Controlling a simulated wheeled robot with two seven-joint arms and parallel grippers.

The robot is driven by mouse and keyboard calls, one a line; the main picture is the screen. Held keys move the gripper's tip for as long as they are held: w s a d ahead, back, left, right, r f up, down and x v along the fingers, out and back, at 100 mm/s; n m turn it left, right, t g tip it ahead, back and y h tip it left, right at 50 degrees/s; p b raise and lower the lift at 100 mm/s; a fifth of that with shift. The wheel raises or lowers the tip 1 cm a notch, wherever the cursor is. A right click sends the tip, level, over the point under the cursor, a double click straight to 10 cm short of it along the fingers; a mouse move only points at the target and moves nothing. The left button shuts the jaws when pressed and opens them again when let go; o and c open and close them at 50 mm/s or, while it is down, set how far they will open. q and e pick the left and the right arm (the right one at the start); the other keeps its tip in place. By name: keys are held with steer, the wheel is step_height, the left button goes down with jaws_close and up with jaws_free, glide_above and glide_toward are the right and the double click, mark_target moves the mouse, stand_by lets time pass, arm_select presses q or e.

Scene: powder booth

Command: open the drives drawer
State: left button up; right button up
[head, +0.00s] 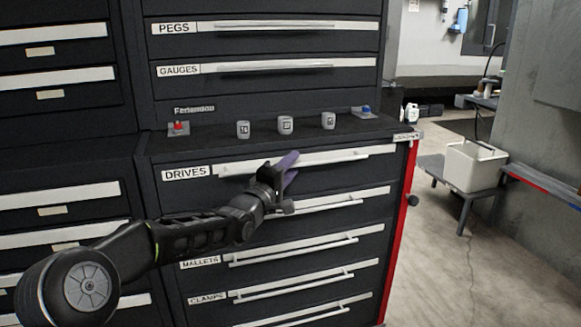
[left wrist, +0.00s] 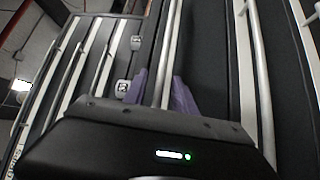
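The DRIVES drawer is the top drawer of the lower black cabinet in the head view, marked by a white label (head: 186,173). It looks closed, level with the drawers below. Its long pale bar handle (head: 335,158) runs across the front. My left gripper (head: 290,170) is at this handle, left of its middle, with its purple fingers apart. In the left wrist view the two purple fingers (left wrist: 162,92) stand on either side of a pale bar (left wrist: 167,55), with gaps visible. Contact with the bar cannot be made out. My right gripper is in neither view.
MALLETS (head: 200,263) and CLAMPS drawers lie below. A pale bin (head: 474,166) sits on a bench to the right; floor there is open.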

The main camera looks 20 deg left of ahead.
arm_select(q)
jaws_close()
stand_by(1.4)
